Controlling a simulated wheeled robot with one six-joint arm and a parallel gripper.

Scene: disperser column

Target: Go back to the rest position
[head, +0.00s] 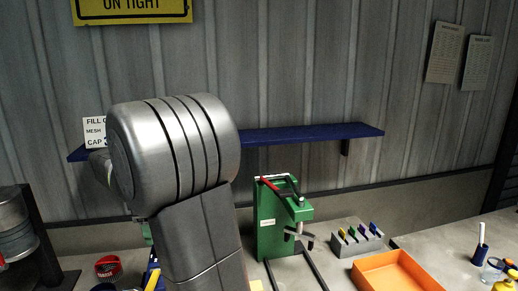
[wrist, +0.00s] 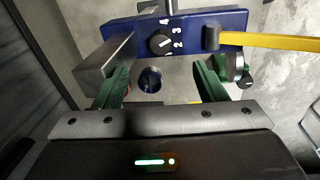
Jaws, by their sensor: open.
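My gripper (wrist: 160,82) shows in the wrist view with its green-padded fingers apart and nothing held between them. Just beyond the fingers is a blue block (wrist: 193,22) with a black dial (wrist: 161,42) marked with numbers. A yellow strap or lever (wrist: 275,41) runs from the block to the right. I cannot tell whether the fingers touch the block. In the head view my own arm fills the centre left and hides the gripper; a small blue and yellow part shows at the arm's lower left.
A green press (head: 270,222) stands right of my arm, with a grey rack (head: 357,241) of coloured pieces and an orange tray (head: 395,272) further right. A blue shelf (head: 300,135) is on the wall behind. A cup (head: 491,270) and a red ring-shaped item (head: 108,266) sit on the bench.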

